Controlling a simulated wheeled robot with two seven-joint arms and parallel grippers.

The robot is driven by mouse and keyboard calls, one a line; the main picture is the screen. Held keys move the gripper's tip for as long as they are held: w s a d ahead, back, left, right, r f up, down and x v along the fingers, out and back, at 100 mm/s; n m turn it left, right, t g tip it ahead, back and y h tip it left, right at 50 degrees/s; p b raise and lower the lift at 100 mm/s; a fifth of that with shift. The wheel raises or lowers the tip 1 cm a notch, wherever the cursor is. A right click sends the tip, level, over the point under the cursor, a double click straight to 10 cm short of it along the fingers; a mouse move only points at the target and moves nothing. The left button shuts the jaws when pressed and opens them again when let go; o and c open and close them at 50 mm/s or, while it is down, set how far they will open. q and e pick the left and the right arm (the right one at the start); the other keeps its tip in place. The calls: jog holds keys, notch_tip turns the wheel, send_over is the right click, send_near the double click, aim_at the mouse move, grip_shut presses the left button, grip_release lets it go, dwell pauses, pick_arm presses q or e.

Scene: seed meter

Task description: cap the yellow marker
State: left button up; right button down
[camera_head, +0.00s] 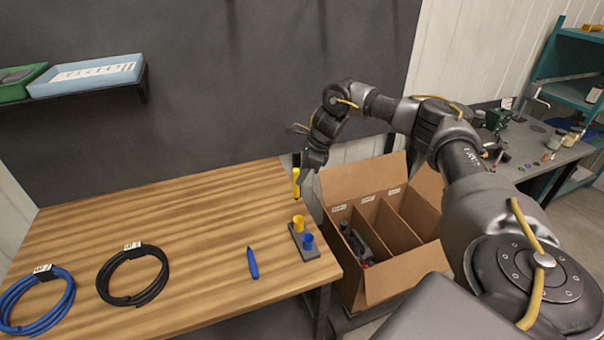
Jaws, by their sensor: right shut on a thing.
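My right gripper (300,173) is shut on the yellow marker (296,184). It holds the marker upright in the air above the right part of the wooden table. The yellow cap (298,222) stands in a small grey holder (309,254) near the table's right edge, a little below the marker in the picture. The marker is apart from the cap. A blue cap (308,241) stands in the same holder, nearer to me. A blue marker (252,263) lies on the table to the left of the holder. My left gripper is not in view.
A black cable coil (133,275) and a blue cable coil (37,300) lie on the left of the wooden table (190,215). A divided cardboard box (395,272) stands open to the right. A shelf with trays hangs at upper left. The table's middle is clear.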

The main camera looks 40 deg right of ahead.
notch_tip(320, 180, down, 8)
jog(key=b, duration=0.5)
jog(key=shift+r, duration=0.2)
jog(key=shift+s+f, duration=0.1)
jog(key=shift+f, duration=0.05)
jog(key=shift+s+d+f+b, duration=0.15)
jog(key=shift+d+f+b, duration=0.05)
jog(key=shift+f+b, duration=0.1)
dwell(0.3)
jog(key=shift+f, duration=0.1)
dwell(0.3)
jog(key=shift+f+b, duration=0.35)
jog(key=shift+f, duration=0.05)
jog(key=shift+f, duration=0.2)
jog(key=shift+f+b, duration=0.3)
jog(key=shift+f, duration=0.05)
